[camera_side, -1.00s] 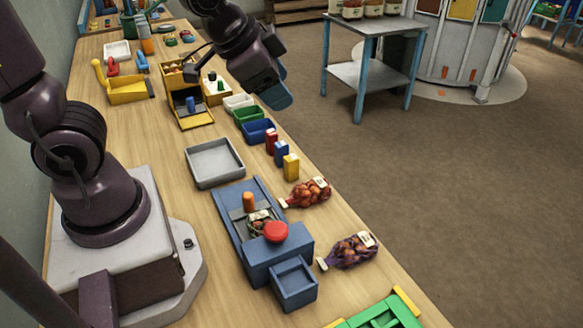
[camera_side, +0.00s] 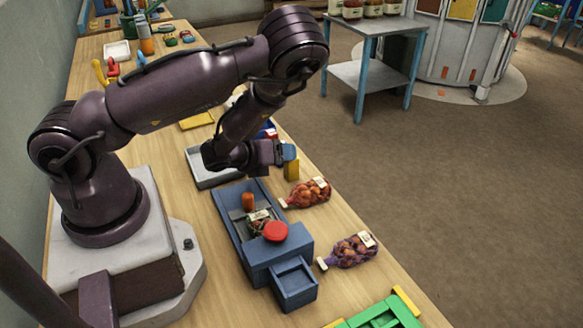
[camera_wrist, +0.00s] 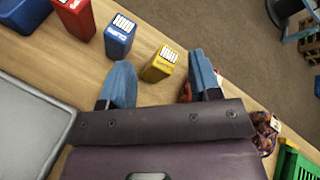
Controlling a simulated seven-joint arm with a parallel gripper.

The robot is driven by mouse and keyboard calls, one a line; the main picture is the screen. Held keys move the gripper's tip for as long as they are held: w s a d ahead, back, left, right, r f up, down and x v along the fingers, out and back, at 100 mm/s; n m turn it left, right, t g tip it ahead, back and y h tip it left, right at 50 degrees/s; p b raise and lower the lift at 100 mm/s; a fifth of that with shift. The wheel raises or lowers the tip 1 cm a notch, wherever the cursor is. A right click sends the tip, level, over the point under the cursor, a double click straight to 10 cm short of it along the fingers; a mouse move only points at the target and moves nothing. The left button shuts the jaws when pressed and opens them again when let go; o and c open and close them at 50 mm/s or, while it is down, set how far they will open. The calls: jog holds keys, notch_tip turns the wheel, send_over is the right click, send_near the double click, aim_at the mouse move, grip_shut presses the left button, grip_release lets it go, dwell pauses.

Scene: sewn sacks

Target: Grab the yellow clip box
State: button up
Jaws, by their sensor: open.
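The yellow clip box (camera_wrist: 160,64) stands upright on the table in the wrist view, with white clips showing at its top. It lies just ahead of and between the two blue fingers of my gripper (camera_wrist: 158,82), which is open and empty. In the side view the yellow clip box (camera_side: 292,170) is partly hidden behind my gripper (camera_side: 285,153). The blue clip box (camera_wrist: 120,36) and the red clip box (camera_wrist: 74,17) stand in a row to its left in the wrist view.
A grey tray (camera_wrist: 30,125) lies left of my gripper. A green and yellow frame (camera_side: 385,314) is at the front edge.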

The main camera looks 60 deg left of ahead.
aim_at(286, 166)
jog(key=m, duration=0.1)
jog(key=s+f+m+h, duration=0.1)
jog(key=m, duration=0.1)
jog(key=s+m, duration=0.1)
jog(key=m, duration=0.1)
jog(key=shift+a+f+t, duration=0.1)
jog(key=shift+f+t, duration=0.15)
jog(key=shift+t, duration=0.15)
jog(key=m, duration=0.1)
jog(key=s+m+h, duration=0.1)
jog(key=m+h, duration=0.1)
jog(key=m, duration=0.1)
jog(key=shift+s+d+f, duration=0.15)
jog(key=shift+d+f, duration=0.05)
jog(key=shift+f, duration=0.05)
jog(key=shift+w+f+m+t, duration=0.2)
jog(key=shift+w+m+t, duration=0.1)
jog(key=shift+w, duration=0.15)
jog(key=x, duration=0.6)
jog(key=shift+w+f, duration=0.15)
jog(key=c, duration=1)
